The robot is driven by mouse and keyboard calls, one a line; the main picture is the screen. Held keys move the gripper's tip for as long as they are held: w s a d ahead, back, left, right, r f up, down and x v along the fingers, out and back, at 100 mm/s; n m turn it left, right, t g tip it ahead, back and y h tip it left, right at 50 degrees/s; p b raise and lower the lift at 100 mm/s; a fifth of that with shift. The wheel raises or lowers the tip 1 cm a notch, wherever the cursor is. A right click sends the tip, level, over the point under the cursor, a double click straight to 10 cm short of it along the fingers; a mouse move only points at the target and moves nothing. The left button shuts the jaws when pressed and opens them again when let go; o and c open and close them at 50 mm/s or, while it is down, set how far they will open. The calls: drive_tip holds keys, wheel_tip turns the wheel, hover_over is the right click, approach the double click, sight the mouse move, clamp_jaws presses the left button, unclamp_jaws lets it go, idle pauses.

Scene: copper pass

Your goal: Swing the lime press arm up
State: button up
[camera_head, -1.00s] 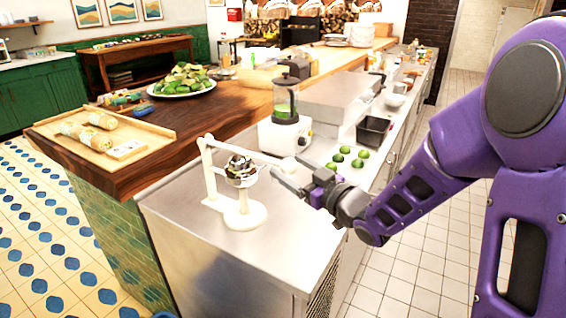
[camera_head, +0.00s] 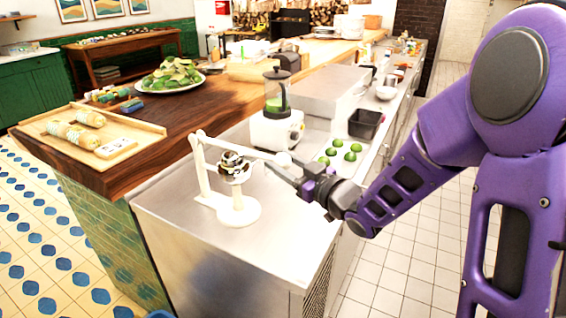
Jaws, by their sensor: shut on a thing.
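The lime press is a white stand (camera_head: 239,214) at the front of the steel counter, with a metal cup (camera_head: 234,167) on its post. Its white arm (camera_head: 228,145) runs from the upright at the left, over the cup, sloping slightly down to a round knob at its right end (camera_head: 284,158). My gripper (camera_head: 278,169) is at that right end, shut on the arm near the knob. The exact contact is small and partly hidden by the fingers.
A blender (camera_head: 277,128) stands just behind the press. Several limes (camera_head: 349,156) and a black bin (camera_head: 365,123) lie to the right of it. A wooden counter with a tray (camera_head: 117,149) and a heaped plate (camera_head: 172,86) is at the left. The steel front corner is clear.

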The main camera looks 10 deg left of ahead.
clamp_jaws()
drive_tip(key=shift+r, duration=0.1)
idle(0.9)
